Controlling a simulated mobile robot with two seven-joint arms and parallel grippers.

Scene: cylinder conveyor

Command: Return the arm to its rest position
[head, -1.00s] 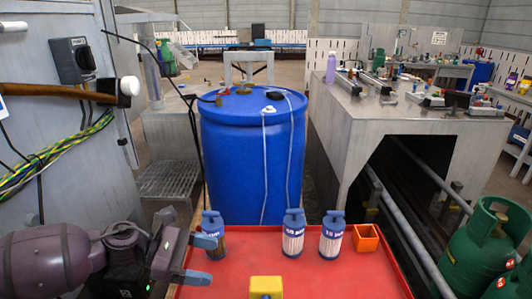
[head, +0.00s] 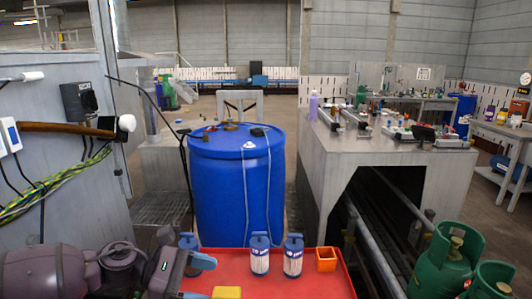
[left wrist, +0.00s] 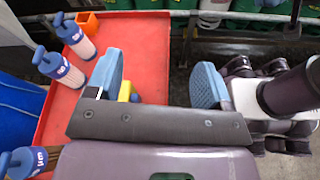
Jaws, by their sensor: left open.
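My left gripper (head: 194,279) comes in low at the left of the head view, over the left part of the red surface (head: 328,286). Its two blue fingers are spread apart with nothing between them, as the left wrist view also shows (left wrist: 160,82). Three blue-topped cylinders with white labels stand along the far part of the red surface: a left one (head: 188,243), a middle one (head: 260,257) and a right one (head: 292,257). The left one is partly hidden behind the gripper. My right gripper is not in view.
An orange open box (head: 326,260) sits right of the cylinders. A yellow block (head: 227,292) lies near the gripper. A large blue barrel (head: 232,190) stands behind the red surface. A metal table (head: 365,155) and green gas bottles (head: 447,262) are at the right.

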